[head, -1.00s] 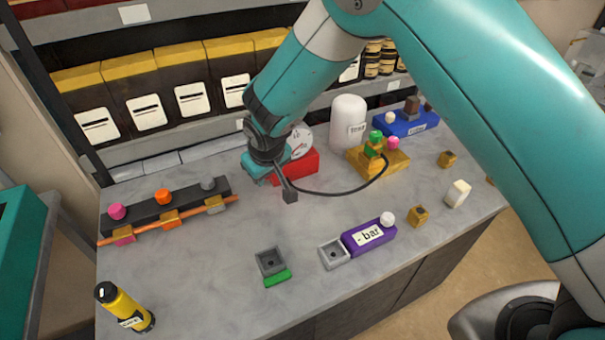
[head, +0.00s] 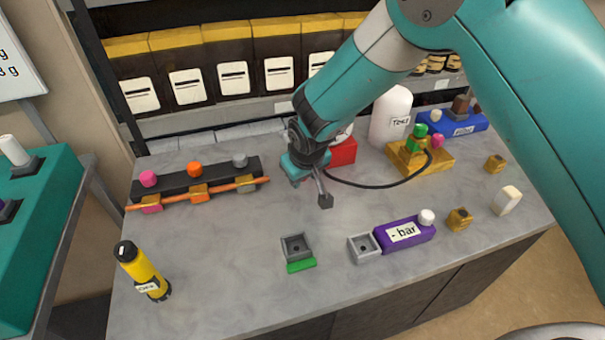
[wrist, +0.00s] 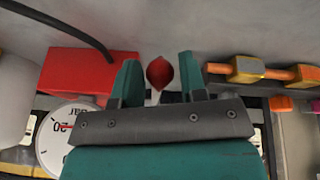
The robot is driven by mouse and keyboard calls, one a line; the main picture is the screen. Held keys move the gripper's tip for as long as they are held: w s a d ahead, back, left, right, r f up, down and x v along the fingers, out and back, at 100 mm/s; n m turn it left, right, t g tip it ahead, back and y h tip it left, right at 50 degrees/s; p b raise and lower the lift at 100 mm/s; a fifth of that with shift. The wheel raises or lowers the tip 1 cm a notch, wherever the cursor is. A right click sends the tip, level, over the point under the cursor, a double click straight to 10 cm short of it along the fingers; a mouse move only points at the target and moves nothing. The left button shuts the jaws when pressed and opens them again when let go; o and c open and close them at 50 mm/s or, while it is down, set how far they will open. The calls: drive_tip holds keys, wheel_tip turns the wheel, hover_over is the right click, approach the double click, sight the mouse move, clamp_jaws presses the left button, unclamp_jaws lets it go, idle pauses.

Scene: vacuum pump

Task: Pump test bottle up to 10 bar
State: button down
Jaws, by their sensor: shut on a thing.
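My gripper (wrist: 160,78) has a finger on each side of a small red knob (wrist: 159,73) and is shut on it. In the head view my gripper (head: 296,181) is low beside the red box (head: 344,152), to its left. The red box also shows in the wrist view (wrist: 80,72). The round white pressure gauge (wrist: 62,138) shows a "20", "bar" and a red needle, but is partly cut off by my gripper; I cannot read the value. The white test bottle (head: 390,118) stands upright behind the yellow valve block (head: 418,160) with a green knob. A black hose (head: 375,186) runs from near the red box to this block.
A dark rail (head: 195,178) with three coloured knobs lies left. In front are grey trays (head: 297,247), a purple "- bar" block (head: 405,233) and small yellow and white pieces. A yellow bottle (head: 143,272) stands front left. Shelved boxes line the back.

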drive_tip(key=shift+s+f, duration=0.35)
drive_tip(key=c, duration=0.7)
unclamp_jaws()
drive_tip(key=shift+w, duration=0.1)
drive_tip(key=shift+r, duration=0.1)
drive_tip(key=shift+w+r, duration=0.1)
drive_tip(key=shift+r, duration=0.25)
drive_tip(key=b+v, duration=0.2)
drive_tip(key=v, duration=1.4)
drive_tip(key=shift+s+r, duration=0.25)
drive_tip(key=shift+r, duration=0.05)
